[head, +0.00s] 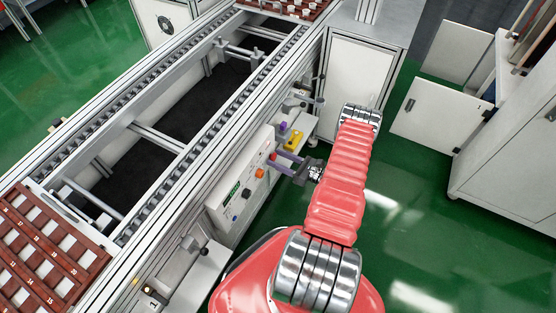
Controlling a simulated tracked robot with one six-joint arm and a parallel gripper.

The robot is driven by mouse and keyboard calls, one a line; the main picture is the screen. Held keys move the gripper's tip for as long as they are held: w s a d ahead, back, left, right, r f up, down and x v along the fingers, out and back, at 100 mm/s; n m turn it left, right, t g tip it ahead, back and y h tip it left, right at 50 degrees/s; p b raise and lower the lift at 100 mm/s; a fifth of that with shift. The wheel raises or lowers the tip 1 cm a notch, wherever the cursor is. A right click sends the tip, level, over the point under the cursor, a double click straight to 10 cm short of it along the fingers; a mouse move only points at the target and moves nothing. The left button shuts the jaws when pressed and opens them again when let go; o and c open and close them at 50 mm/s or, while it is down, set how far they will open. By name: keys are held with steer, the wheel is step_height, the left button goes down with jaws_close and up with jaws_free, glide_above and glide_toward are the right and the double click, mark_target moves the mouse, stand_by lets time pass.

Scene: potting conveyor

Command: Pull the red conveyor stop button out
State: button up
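The white control box (228,209) is on the near side of the conveyor frame, with a small green display and several knobs. A small red spot that looks like the stop button (272,156) shows at the box's far end, partly hidden by my fingertips. My gripper (274,160) reaches in from the right, with its two purple-grey fingers pointing at the box and a gap between them. The red part is at or between the fingertips. I cannot tell whether the fingers touch it. An orange knob (260,173) is just left of the fingers.
A yellow block (294,140) with a purple part sits just beyond my fingers. The conveyor (160,137) runs along the left, with a brown tray (70,262) at its near end. A white cabinet (510,130) stands right. Green floor is clear between.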

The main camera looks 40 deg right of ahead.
jaws_close()
stand_by(0.4)
steer(key=shift+v, duration=0.85)
jaws_free()
steer(key=v, duration=1.4)
steer(key=shift+a, duration=0.1)
